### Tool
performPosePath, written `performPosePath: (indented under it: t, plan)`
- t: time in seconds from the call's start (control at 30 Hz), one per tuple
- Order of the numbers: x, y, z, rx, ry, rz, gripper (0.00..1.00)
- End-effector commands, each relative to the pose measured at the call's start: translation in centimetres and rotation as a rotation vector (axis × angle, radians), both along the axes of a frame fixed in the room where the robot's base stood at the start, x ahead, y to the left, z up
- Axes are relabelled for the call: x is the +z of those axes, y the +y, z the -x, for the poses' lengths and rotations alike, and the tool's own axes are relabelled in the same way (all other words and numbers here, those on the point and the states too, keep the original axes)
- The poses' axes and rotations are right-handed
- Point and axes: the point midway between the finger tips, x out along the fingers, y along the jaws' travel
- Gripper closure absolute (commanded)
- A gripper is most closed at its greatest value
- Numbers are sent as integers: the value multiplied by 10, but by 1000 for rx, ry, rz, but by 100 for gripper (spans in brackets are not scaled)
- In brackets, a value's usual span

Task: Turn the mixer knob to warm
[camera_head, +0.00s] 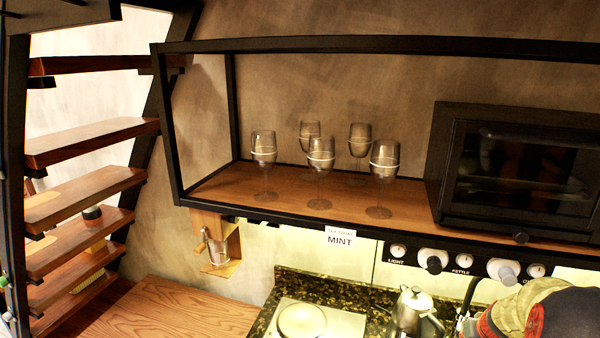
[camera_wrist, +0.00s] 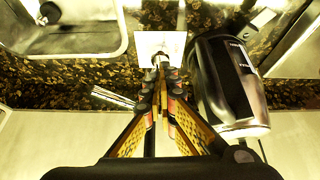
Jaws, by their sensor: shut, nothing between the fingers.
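In the wrist view, my gripper (camera_wrist: 160,80) is shut and empty, its fingertips together near the picture's middle. Just beyond the tips is a bright square plate (camera_wrist: 146,41) with a small shiny piece (camera_wrist: 161,58) on it. This may be the mixer knob, but the fingers partly cover it, and I cannot tell its setting or whether the tips touch it. In the head view, no knob marked as the mixer can be made out. The panel knobs there (camera_head: 432,260) bear the labels light and kettle.
A sink-like basin (camera_wrist: 115,50) is at upper left. In the head view, a steel kettle (camera_head: 412,310) stands on the dark counter, below a shelf (camera_head: 225,190) with several glasses and an oven (camera_head: 520,170).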

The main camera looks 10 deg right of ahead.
Motion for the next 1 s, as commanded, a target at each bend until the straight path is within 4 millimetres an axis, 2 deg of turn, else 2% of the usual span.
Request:
performPosePath:
  t: [0.17,0.37,0.8,1.0]
  plan:
    - [0,-3,0,-42,-13,-9,100]
    - [-9,-2,0,-47,-13,-13,100]
    - [-58,-3,-1,-46,-15,-12,100]
    - [-69,-2,-1,-46,-14,-13,100]
